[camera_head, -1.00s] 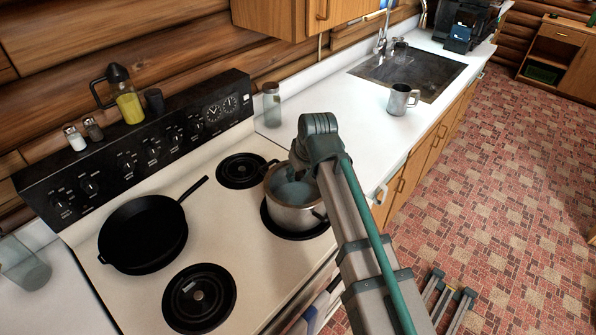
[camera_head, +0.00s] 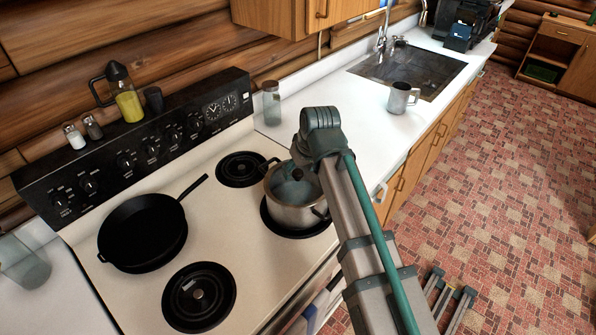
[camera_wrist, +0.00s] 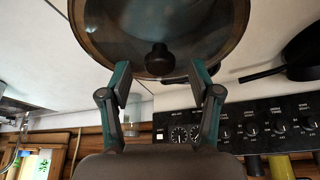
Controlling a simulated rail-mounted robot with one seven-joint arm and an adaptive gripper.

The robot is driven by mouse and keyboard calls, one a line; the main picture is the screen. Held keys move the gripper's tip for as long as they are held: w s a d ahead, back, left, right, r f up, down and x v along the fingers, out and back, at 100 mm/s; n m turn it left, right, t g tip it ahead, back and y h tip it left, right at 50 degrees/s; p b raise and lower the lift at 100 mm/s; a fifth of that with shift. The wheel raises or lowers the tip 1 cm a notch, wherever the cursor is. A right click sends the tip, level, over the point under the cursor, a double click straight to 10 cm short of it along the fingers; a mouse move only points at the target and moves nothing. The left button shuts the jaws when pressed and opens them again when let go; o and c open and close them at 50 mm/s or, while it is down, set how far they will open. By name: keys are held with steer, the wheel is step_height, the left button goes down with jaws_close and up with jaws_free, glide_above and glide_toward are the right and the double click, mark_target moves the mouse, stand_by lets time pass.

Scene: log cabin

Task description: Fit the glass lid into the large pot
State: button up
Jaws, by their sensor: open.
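The large metal pot (camera_head: 292,214) stands on the front right burner. The round glass lid (camera_head: 285,188) lies over its mouth; I cannot tell whether its edge sits evenly all round. In the head view my wrist hides part of the pot's right side and my fingers are hidden.
The control panel (camera_head: 140,150) rises behind, with shakers and an oil bottle (camera_head: 128,105) on top. A glass jar (camera_head: 271,103) and metal mug (camera_head: 401,98) stand on the counter.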

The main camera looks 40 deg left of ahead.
steer(key=v, duration=0.9)
steer(key=shift+d+r, duration=0.15)
steer(key=shift+r, duration=0.25)
steer(key=w+d+f+m+h, duration=0.1)
steer(key=w+d+f+m, duration=0.3)
steer(key=d+f, duration=0.65)
steer(key=w+d+f+m+h, duration=0.1)
steer(key=w+d+f+m, duration=0.1)
steer(key=w+d+f, duration=0.7)
steer(key=s+d+f+m+g+h, duration=0.1)
steer(key=s+d+f+m, duration=0.15)
steer(key=d+f, duration=0.65)
steer(key=s+d+f+m, duration=0.2)
steer(key=s+d+f, duration=0.25)
steer(key=d, duration=0.75)
steer(key=s+d+f+m+g+h, duration=0.1)
steer(key=s+d+f+m, duration=0.15)
steer(key=d+f, duration=0.7)
steer(key=s+f+g+b, duration=0.2)
steer(key=s+f+g, duration=0.1)
steer(key=s+f, duration=0.7)
steer(key=s+d+f+g+b, duration=0.1)
steer(key=s+f+g+b, duration=0.1)
steer(key=s+f, duration=0.8)
steer(key=s+g, duration=0.1)
steer(key=s, duration=0.8)
steer(key=shift+d+f+g, duration=0.25)
steer(key=shift+f+g, duration=0.05)
steer(key=shift+f, duration=0.1)
